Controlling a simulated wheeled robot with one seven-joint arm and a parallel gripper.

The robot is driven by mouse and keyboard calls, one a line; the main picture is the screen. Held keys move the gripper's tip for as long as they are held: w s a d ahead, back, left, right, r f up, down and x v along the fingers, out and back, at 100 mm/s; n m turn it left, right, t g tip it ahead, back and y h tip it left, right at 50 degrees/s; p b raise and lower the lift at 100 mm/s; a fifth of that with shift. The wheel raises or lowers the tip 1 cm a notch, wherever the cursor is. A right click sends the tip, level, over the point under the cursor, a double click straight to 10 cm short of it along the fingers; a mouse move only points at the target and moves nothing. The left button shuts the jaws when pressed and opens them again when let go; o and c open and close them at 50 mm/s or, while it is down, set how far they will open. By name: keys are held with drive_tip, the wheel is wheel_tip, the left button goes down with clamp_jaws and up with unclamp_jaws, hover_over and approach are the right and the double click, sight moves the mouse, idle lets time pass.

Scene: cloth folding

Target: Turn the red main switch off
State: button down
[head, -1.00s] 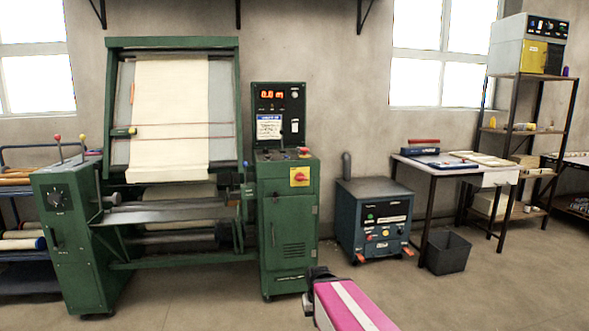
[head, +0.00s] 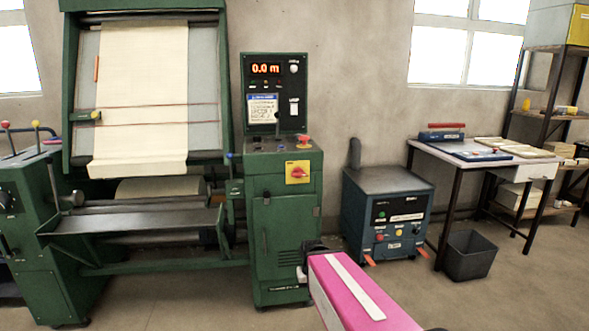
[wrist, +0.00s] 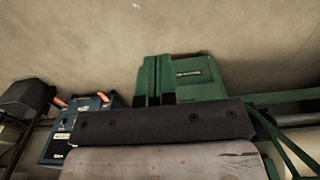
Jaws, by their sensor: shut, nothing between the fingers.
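The red main switch (head: 298,174) is a rotary knob on a yellow plate, high on the front of the green control cabinet (head: 285,225). Its handle looks slanted, but its exact setting is too small to read. The lit display above shows 0.0 m. My gripper (head: 316,246), dark at the end of my pink arm, shows low in front of the cabinet's lower right side, below the switch and apart from it. In the wrist view, my gripper (wrist: 160,98) is shut and empty. The switch is not visible there.
A red push button (head: 303,139) sits on the cabinet's top panel. The green cloth machine (head: 130,222) stands to the left. A blue unit (head: 385,215), a table (head: 455,152) and a dark bin (head: 470,256) stand to the right. Floor in front is clear.

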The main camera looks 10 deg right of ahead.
drive_tip(key=w+r+t, duration=0.5)
drive_tip(key=w+r, duration=1.3)
drive_tip(key=w+r+t, duration=0.2)
drive_tip(key=w+r, duration=0.3)
drive_tip(key=r, duration=0.7)
drive_tip(key=w+r+t, duration=0.2)
drive_tip(key=w+r, duration=0.3)
drive_tip(key=r, duration=0.8)
drive_tip(key=shift+w+r, duration=0.3)
drive_tip(key=shift+w, duration=0.1)
drive_tip(key=shift+w, duration=0.1)
hover_over(294, 173)
drive_tip(key=s, duration=0.3)
drive_tip(key=f, duration=0.6)
drive_tip(key=shift+w+f, duration=0.2)
drive_tip(key=shift+f, duration=0.05)
wheel_tip(294, 173, down, 3)
drive_tip(key=shift+w+f, duration=0.15)
drive_tip(key=shift+f, duration=0.65)
